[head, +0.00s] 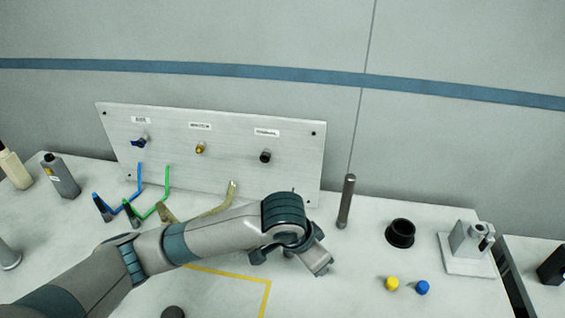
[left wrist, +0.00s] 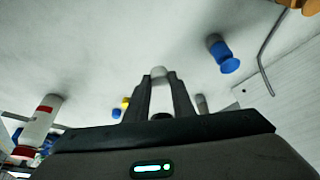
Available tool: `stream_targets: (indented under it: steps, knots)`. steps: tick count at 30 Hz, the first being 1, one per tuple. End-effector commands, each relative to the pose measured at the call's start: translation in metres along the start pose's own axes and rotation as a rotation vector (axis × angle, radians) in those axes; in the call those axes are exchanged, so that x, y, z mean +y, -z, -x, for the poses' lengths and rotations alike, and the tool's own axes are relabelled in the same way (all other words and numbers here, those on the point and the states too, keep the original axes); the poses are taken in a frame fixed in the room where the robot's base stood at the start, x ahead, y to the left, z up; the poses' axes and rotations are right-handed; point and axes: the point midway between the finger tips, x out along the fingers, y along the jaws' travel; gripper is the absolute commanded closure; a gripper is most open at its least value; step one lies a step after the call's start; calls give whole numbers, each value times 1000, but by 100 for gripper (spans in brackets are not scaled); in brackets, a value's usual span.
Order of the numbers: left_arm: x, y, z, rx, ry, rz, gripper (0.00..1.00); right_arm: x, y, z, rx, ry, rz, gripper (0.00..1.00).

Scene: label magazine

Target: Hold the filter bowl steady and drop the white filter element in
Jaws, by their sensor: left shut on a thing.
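My left gripper (head: 318,262) is over the middle of the table in the head view. In the left wrist view its fingers (left wrist: 160,90) are shut on a pale rounded piece (left wrist: 159,73). Only the top of this piece shows, so I cannot tell whether it is the white filter element. In the head view the gripper hides it. An open black round cup (head: 400,233) stands upright on the table, to the right of and apart from the gripper. I cannot tell for sure that it is the filter bowl. My right gripper is not in view.
A grey rod (head: 346,201) stands right of my gripper. A metal fixture (head: 468,250), a yellow cap (head: 391,284) and a blue cap (head: 422,288) are at right. A labelled panel (head: 230,160) stands behind; blue (head: 138,185) and green (head: 160,190) bent pieces stand before it.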

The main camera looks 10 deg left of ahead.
Motion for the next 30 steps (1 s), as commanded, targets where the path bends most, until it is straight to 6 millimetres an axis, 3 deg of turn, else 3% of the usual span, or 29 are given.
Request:
stream_targets:
  steps: [1, 3, 6, 12, 16, 24, 28, 30]
  knots:
    - [-23, -22, 1, -5, 43, 112, 99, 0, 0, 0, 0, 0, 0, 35]
    - [-53, -47, 6, -6, 107, 262, 99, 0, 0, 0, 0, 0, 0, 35]
    - [-88, -79, 16, -4, 184, 442, 99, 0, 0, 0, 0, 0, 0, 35]
    - [-128, -122, 32, -1, 277, 668, 99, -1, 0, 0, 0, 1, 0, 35]
    - [-136, -132, 37, -1, 297, 721, 99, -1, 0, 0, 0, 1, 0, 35]
    - [-137, -132, 37, 0, 300, 727, 99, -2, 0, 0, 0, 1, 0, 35]
    - [-137, -132, 37, 0, 299, 726, 99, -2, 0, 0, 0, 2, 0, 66]
    - [-137, -132, 37, 0, 299, 726, 99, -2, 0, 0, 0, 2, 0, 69]
